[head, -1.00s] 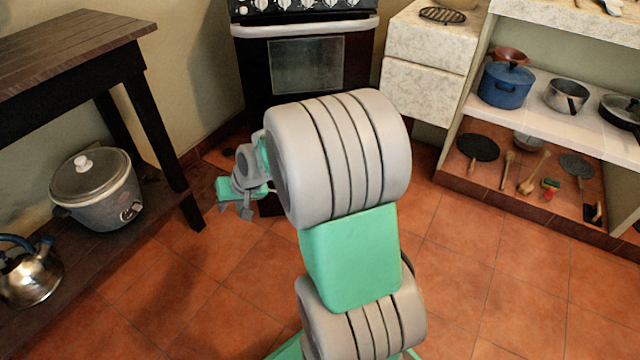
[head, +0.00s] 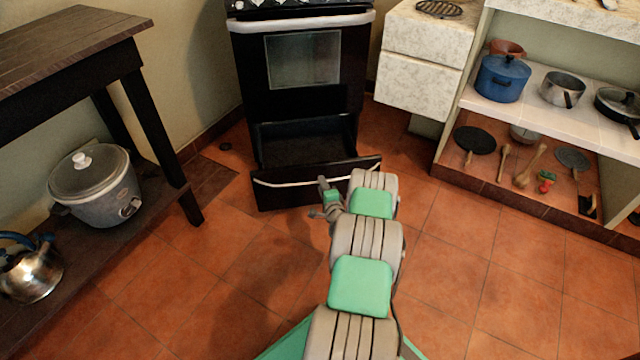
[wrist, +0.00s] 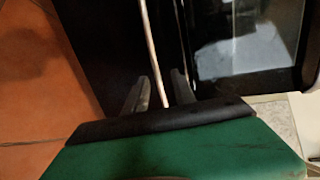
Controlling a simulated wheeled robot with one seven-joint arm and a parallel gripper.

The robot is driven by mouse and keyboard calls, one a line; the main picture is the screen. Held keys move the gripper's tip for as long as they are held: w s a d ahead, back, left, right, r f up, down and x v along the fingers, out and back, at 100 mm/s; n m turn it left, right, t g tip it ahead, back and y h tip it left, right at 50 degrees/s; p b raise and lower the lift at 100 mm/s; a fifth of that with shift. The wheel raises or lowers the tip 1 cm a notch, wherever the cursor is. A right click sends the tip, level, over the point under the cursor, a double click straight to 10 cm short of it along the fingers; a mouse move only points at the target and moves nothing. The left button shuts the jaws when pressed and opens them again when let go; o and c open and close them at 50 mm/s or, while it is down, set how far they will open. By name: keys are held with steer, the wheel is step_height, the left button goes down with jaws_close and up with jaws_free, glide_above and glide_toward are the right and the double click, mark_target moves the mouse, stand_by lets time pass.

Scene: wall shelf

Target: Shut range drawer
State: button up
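The range (head: 305,100) is black with a light handle bar on the oven door. Its bottom drawer (head: 282,195) is pulled out, with a dark open inside behind its front. A thin pale handle (head: 285,184) runs along the drawer front. My gripper (head: 323,183) is at the drawer front, right of its middle. In the wrist view my gripper (wrist: 158,90) has its two fingers apart, and the pale handle (wrist: 151,45) passes between them in the picture. I cannot tell whether the fingers touch it.
A dark wooden table (head: 75,45) stands at the left, with a slow cooker (head: 97,190) and a kettle (head: 28,272) on its lower shelf. Pale cabinet drawers (head: 420,85) and a shelf with pots (head: 535,105) are at the right. Tiled floor (head: 215,270) is clear around the drawer.

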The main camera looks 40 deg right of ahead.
steer(key=x, duration=0.3)
steer(key=shift+w+d+b, duration=0.1)
steer(key=shift+w+b, duration=0.05)
steer(key=shift+b, duration=0.2)
steer(key=shift+c, duration=0.4)
jaws_close()
stand_by(0.6)
